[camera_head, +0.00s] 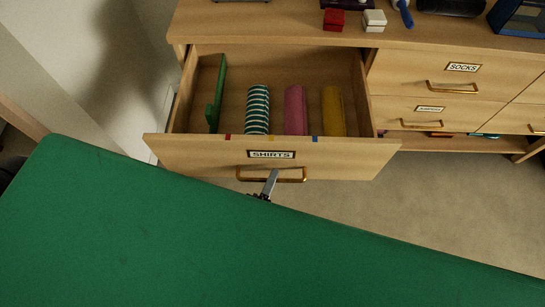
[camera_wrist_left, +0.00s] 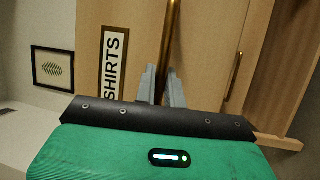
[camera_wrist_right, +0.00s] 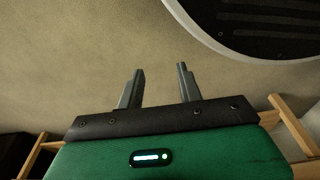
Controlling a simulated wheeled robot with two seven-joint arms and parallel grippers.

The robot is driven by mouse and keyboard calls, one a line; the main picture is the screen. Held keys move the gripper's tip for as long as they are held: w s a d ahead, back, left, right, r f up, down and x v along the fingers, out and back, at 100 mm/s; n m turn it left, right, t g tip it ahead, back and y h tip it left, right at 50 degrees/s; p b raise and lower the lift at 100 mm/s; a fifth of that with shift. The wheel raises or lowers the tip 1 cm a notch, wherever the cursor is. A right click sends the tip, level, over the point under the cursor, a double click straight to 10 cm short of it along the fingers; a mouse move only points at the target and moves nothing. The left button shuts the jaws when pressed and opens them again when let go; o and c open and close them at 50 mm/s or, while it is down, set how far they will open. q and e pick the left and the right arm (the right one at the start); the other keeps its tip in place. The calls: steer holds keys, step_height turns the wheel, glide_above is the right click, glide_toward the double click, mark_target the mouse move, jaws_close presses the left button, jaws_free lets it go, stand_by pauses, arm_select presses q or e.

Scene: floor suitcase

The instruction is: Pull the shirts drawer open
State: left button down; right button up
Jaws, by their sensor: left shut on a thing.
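The shirts drawer (camera_head: 340,155) is pulled out from the wooden dresser, with its inside showing. Its label reads SHIRTS, and the label also shows in the left wrist view (camera_wrist_left: 113,66). A brass bar handle (camera_head: 291,181) is on the drawer front. My left gripper (camera_head: 270,179) is at this handle, and in the left wrist view its fingers (camera_wrist_left: 162,84) are shut on the bar. My right gripper (camera_wrist_right: 160,78) is open and empty above the floor.
The socks drawer (camera_head: 425,68) and another labelled drawer below it are shut. Red (camera_head: 334,20) and white (camera_head: 374,20) boxes stand on the dresser top. My green body fills the lower head view. Carpet is clear at the right.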

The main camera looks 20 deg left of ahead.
arm_select(q)
steer(key=shift+s+d, duration=0.2)
steer(key=shift+s, duration=0.45)
steer(key=shift+s+d, duration=0.15)
steer(key=shift+s, duration=0.45)
arm_select(e)
steer(key=shift+s+d+f, duration=0.15)
steer(key=shift+s+f, duration=0.15)
steer(key=shift+f, duration=0.1)
arm_select(q)
steer(key=c, duration=1.5)
jaws_free()
